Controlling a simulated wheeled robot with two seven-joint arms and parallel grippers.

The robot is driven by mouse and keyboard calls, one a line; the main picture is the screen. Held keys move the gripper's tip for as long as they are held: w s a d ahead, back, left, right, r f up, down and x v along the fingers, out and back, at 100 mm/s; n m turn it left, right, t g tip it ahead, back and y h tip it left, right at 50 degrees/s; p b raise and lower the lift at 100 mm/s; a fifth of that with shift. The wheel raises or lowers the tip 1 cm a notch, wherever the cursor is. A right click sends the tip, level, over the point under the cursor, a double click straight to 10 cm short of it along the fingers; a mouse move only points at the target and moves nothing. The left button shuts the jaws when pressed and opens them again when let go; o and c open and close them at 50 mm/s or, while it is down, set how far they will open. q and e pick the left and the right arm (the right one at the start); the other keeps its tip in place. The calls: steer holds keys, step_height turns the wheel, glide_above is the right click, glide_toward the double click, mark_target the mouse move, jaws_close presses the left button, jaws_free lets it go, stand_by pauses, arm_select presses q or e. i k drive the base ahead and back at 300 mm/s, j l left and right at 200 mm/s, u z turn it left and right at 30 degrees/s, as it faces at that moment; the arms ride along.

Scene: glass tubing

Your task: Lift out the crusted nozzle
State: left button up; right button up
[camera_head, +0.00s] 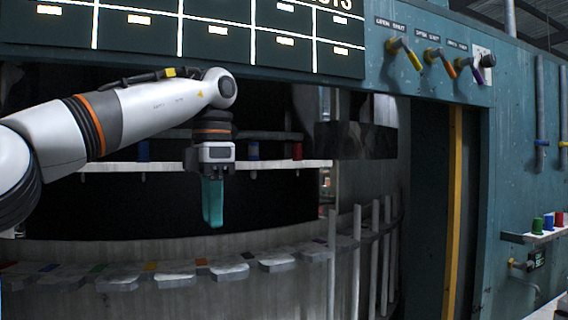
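My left gripper (212,205) hangs pointing down in the middle left of the head view, in front of a dark opening. Its teal fingers appear as one narrow block from this angle, so I cannot tell whether they are apart or hold anything. It is above a curved row of pale, crusted-looking pads (227,271) with small coloured tags behind them. The fingertips look clear of the pads. I cannot pick out which thing is the crusted nozzle. My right gripper is out of view.
A pale shelf (275,164) with small blue and red pieces crosses the dark opening. Upright grey rods (357,260) stand right of the pads. Coloured levers (440,60) are on the teal wall. A side shelf (538,236) holds green, red and blue pieces.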

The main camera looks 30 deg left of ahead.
mark_target(253, 147)
steer(key=i+j+z, duration=0.2)
steer(key=j+z, duration=0.15)
steer(key=i+j+z, duration=0.2)
steer(key=j+z, duration=0.15)
